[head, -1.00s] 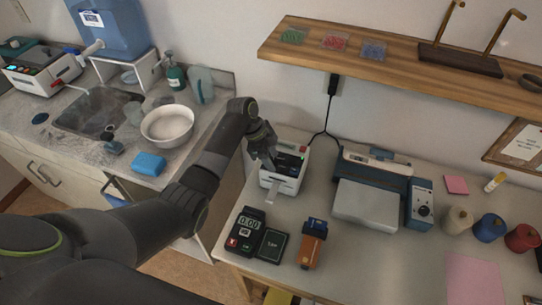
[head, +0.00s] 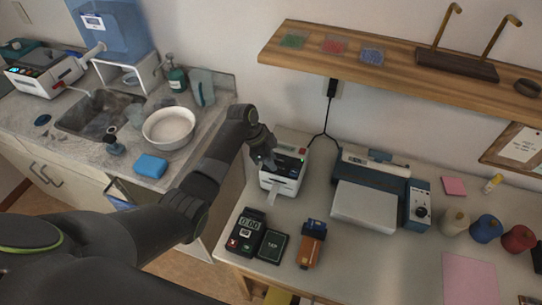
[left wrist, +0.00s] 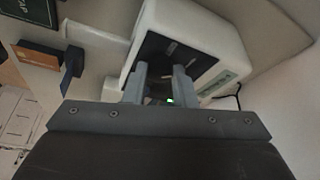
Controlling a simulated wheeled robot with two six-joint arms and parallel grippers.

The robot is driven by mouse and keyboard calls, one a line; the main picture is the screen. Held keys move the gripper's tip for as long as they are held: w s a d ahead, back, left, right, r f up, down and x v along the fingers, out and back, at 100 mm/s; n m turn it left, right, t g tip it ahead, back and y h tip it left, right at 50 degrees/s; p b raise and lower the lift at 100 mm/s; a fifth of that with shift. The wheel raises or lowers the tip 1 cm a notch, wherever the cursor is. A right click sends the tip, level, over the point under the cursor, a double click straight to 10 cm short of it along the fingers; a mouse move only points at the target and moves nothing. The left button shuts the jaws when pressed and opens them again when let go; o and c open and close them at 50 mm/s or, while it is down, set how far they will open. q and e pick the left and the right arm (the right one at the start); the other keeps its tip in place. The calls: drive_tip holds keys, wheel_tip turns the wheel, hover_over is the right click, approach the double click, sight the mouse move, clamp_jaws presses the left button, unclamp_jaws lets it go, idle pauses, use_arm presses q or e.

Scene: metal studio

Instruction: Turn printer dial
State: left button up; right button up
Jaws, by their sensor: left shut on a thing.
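The printer (head: 279,184) is a small white box with a dark front panel, against the wall at the table's left end. A strip of paper sticks out of its front. My left gripper (head: 268,162) is at the left part of its dark panel. In the left wrist view the printer (left wrist: 205,32) fills the upper middle, and my left gripper (left wrist: 160,78) has both fingers at the panel. The gripper is shut on the printer dial, which is mostly hidden by the fingers. A small green light shows between them. My right gripper is not in view.
A card terminal (head: 245,232) and an orange and blue block (head: 311,243) lie in front of the printer. A blue and white machine (head: 366,205) stands to its right. A black cable runs behind. A wooden shelf (head: 400,76) hangs above.

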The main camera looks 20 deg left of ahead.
use_arm(q)
drive_tip(key=n+p, duration=0.1)
drive_tip(key=n+t+p, duration=0.1)
drive_tip(key=n+p, duration=0.1)
drive_tip(key=n+y+p, duration=0.1)
drive_tip(key=n+p, duration=0.1)
drive_tip(key=shift+s+d+r+t, duration=0.2)
drive_tip(key=shift+r+t, duration=0.1)
drive_tip(key=shift+t, duration=0.1)
drive_tip(key=n+p, duration=0.2)
drive_tip(key=shift+f+n+t+y, duration=0.1)
drive_tip(key=shift+n+t+y, duration=0.2)
drive_tip(key=shift+n, duration=0.1)
drive_tip(key=shift+d+f+n+y+p, duration=0.1)
drive_tip(key=shift+n+y+p, duration=0.5)
drive_tip(key=shift+n, duration=0.6)
drive_tip(key=shift+t, duration=0.3)
drive_tip(key=o, duration=1)
drive_tip(key=shift+s, duration=0.1)
